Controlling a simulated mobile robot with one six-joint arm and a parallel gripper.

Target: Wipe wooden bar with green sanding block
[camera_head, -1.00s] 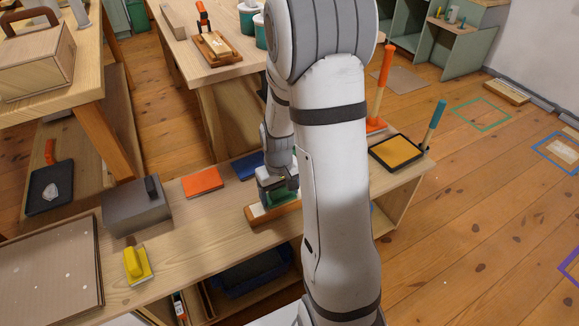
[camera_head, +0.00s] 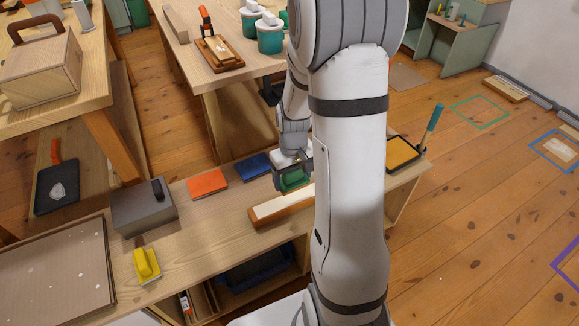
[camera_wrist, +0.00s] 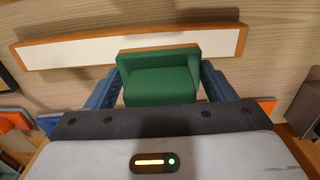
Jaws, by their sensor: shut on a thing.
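The wooden bar (camera_head: 268,212) lies on the low bench, brown-sided with a pale top strip. My arm hides its right end in the head view. In the wrist view the bar (camera_wrist: 70,52) spans the upper part of the picture. My gripper (camera_head: 291,180) is shut on the green sanding block (camera_head: 296,183), behind the bar's middle and seemingly raised. In the wrist view the block (camera_wrist: 158,80) sits between blue fingers and its far edge overlaps the bar's near side. Whether it touches the bar cannot be told.
A taller table (camera_head: 225,78) stands behind. My arm covers the bench's right middle.

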